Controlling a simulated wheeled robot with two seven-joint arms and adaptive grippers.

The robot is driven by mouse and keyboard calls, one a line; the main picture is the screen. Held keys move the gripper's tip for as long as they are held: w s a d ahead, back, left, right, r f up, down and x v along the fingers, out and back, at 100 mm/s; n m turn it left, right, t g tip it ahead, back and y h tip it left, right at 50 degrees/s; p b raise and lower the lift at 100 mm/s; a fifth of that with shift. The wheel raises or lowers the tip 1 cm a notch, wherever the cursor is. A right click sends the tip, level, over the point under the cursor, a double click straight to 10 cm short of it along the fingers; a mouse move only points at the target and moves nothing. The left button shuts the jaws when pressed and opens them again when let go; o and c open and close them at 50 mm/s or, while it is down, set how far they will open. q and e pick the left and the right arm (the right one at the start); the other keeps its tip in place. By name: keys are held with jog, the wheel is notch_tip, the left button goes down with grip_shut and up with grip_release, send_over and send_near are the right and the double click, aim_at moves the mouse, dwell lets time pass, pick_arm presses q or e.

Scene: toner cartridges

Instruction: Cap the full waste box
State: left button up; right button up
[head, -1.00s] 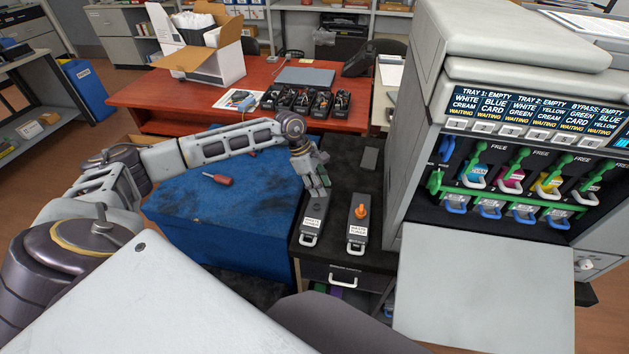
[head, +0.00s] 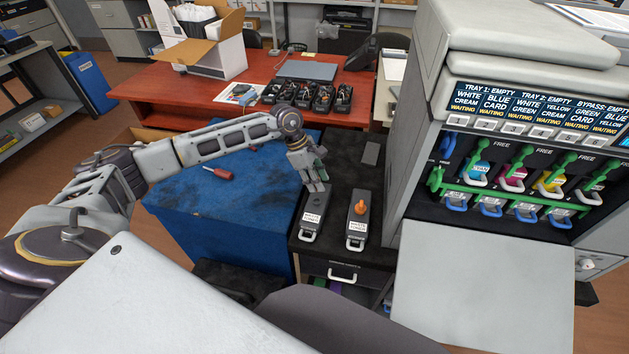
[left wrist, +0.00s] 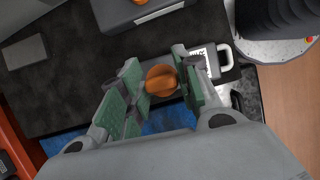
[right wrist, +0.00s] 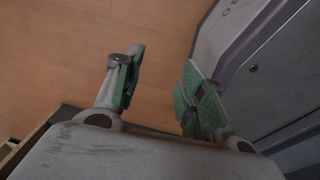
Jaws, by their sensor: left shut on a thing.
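Two dark waste boxes with white labels and pale handles stand side by side on the black cabinet top. The right box (head: 358,218) has an orange cap (head: 361,207) upright on it. The left box (head: 313,212) has no orange cap showing on its top. My left gripper (head: 317,188) is at the far end of the left box, pointing down. In the left wrist view it is shut on an orange cap (left wrist: 161,80), with the left box's label and handle beyond. Whether that cap touches the box I cannot tell. My right gripper (right wrist: 160,80) is open and empty above the floor.
The printer (head: 500,60) with its lowered white door (head: 480,285) stands close on the right. A blue-topped bench (head: 190,205) with a red-handled screwdriver (head: 218,173) is left of the cabinet. A small grey block (head: 371,153) lies behind the boxes.

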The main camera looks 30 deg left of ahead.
jog(key=shift+w+a, duration=0.1)
jog(key=shift+w, duration=0.15)
pick_arm(q)
jog(key=shift+f, duration=0.15)
pick_arm(e)
jog(key=shift+w, duration=0.1)
pick_arm(q)
jog(key=shift+f+b, duration=0.5)
jog(key=shift+f, duration=1)
jog(key=shift+f+b, duration=0.55)
jog(key=shift+f, duration=0.05)
jog(key=shift+f+b, duration=0.75)
jog(key=shift+f, duration=0.15)
pick_arm(e)
jog(key=w+a, duration=0.4)
jog(key=w, duration=0.2)
jog(key=shift+f+t, duration=0.2)
jog(key=shift+t, duration=0.2)
